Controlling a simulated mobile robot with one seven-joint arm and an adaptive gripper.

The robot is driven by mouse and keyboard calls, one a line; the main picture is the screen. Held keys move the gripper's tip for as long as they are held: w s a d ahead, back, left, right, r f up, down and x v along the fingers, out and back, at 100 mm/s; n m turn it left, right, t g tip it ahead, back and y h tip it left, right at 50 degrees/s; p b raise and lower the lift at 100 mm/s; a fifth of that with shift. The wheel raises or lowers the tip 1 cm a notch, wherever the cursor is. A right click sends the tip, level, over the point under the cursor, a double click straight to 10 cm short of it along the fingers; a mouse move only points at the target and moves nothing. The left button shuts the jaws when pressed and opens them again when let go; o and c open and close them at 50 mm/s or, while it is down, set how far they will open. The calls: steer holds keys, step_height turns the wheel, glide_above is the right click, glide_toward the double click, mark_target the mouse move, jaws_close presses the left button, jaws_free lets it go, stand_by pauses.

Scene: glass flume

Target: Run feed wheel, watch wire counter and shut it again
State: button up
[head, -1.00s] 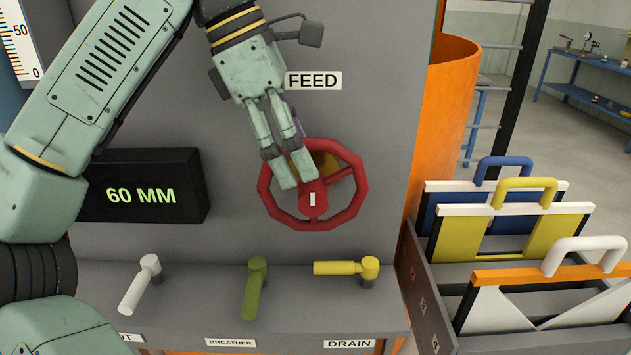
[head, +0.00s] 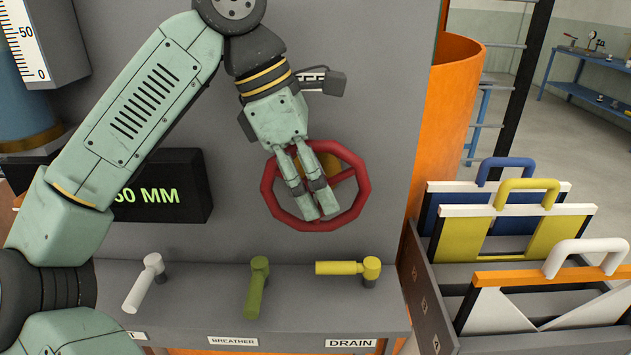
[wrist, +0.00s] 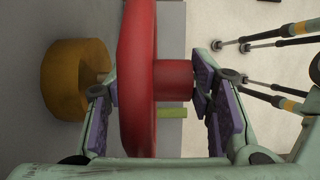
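The red feed wheel (head: 356,200) stands on the grey panel under the FEED label, which is mostly hidden by my wrist. My gripper (head: 318,212) overlaps its hub and lower rim. In the wrist view, the red wheel (wrist: 138,90) and its hub lie between my two parted fingers (wrist: 155,95); I cannot tell whether the pads touch it. The black wire counter (head: 185,188) shows green digits ending in "0 MM"; my arm covers its left part.
White (head: 140,288), green (head: 257,288) and yellow (head: 340,267) handles line the ledge below the wheel. A rack with blue, yellow and white-handled plates (head: 590,250) stands at the right. An orange column (head: 450,100) rises beside the panel.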

jaws_close()
stand_by(0.4)
